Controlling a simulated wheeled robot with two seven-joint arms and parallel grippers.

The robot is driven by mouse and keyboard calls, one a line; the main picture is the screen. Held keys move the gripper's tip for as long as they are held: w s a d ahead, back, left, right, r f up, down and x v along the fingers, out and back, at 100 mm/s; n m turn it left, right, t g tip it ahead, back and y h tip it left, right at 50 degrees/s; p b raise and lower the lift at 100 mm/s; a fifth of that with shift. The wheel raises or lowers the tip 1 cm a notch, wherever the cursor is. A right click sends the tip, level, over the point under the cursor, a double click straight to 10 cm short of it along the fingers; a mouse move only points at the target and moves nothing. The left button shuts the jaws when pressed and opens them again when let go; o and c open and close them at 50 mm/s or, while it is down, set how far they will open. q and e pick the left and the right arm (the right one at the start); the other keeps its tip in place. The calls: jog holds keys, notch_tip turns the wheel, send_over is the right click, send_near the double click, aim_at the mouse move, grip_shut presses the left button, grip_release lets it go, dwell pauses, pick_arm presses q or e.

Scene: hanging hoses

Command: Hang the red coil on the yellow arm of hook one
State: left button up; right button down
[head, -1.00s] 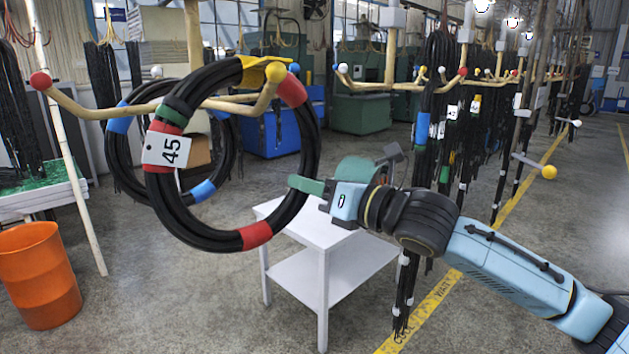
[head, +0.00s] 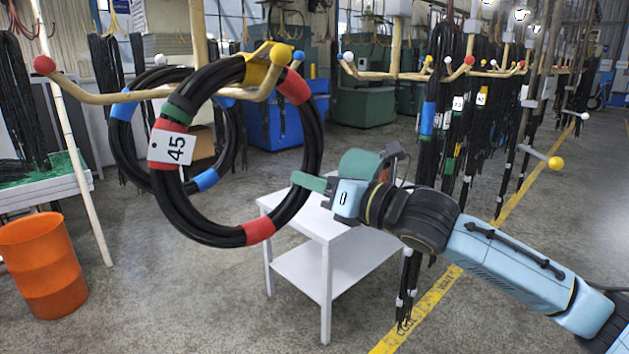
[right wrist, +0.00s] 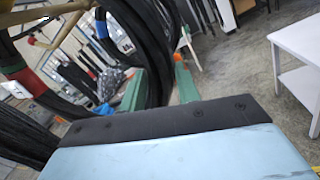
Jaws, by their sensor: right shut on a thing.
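The red coil (head: 258,231) is a black hose ring with red bands, one yellow and one green band, and white tag 45. Hook one's yellow-balled arm (head: 281,53) curves up in front of the coil's top. The arm's beam shows through the ring opening, and whether the coil's weight rests on it I cannot tell. My right gripper (head: 312,183) is shut on the coil's right side, with its green fingers around the hose. In the right wrist view the black hose (right wrist: 150,45) runs between the fingers (right wrist: 160,88). My left gripper is not in view.
A second coil with blue bands (head: 120,111) hangs just behind the red coil. A white table (head: 325,225) stands below. An orange bin (head: 42,265) is at the lower left. More hooks with hanging hoses (head: 430,110) line the right. Open floor lies in front.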

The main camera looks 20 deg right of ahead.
jog(key=shift+f, duration=0.1)
jog(key=c, duration=0.9)
grip_release()
jog(key=shift+c, duration=0.2)
jog(key=shift+f, duration=0.1)
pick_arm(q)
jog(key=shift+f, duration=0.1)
pick_arm(e)
jog(key=shift+d, duration=0.1)
pick_arm(q)
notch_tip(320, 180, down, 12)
jog(key=b, duration=1.2)
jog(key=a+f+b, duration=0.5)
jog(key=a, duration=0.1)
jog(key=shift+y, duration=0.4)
pick_arm(e)
jog(key=v, duration=1.3)
jog(key=shift+s, duration=0.15)
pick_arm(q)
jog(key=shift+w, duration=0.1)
